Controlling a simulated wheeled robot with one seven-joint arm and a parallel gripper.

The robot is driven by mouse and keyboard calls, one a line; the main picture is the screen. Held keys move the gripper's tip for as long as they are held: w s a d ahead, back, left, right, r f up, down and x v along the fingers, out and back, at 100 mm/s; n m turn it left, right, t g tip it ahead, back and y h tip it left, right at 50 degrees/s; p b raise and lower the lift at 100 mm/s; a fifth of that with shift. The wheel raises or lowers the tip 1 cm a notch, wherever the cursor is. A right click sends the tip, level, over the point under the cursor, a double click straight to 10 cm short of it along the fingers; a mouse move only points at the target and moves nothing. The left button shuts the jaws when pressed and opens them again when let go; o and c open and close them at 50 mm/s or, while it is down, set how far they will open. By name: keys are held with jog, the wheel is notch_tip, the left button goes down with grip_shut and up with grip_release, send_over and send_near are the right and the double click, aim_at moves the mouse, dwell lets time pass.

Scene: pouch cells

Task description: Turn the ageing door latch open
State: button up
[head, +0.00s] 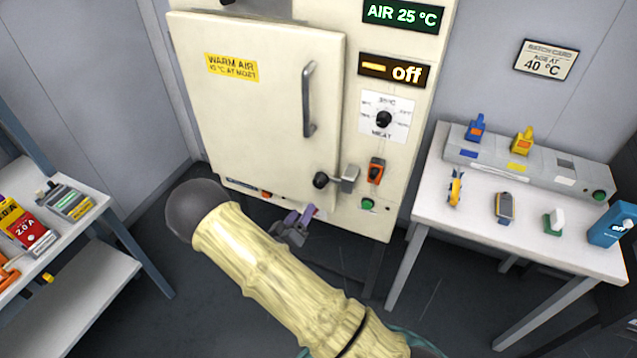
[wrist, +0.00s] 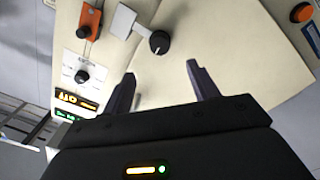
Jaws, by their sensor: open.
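The ageing cabinet's cream door (head: 260,110) looks shut, with a grey bar handle (head: 309,100) on its right side. The door latch (head: 321,180) is a black round knob at the door's lower right, beside a grey block (head: 349,177) at the frame edge. In the wrist view the latch knob (wrist: 159,42) and grey block (wrist: 124,20) lie just beyond my fingertips. My gripper (head: 305,214) is below the latch, partly hidden by my arm in the head view. In the wrist view my gripper (wrist: 161,74) has its fingers apart, with nothing between them.
An orange switch (head: 376,169), heat dial (head: 384,119) and "off" display (head: 394,71) are right of the latch. A green button (head: 368,204) is below. A white table (head: 430,190) with small items stands right; a shelf (head: 80,270) with boxes stands left.

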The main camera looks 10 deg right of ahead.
aim_at(318, 185)
jog(key=p+x, duration=0.2)
jog(key=x, duration=1.1)
jog(key=shift+a, duration=0.1)
grip_shut()
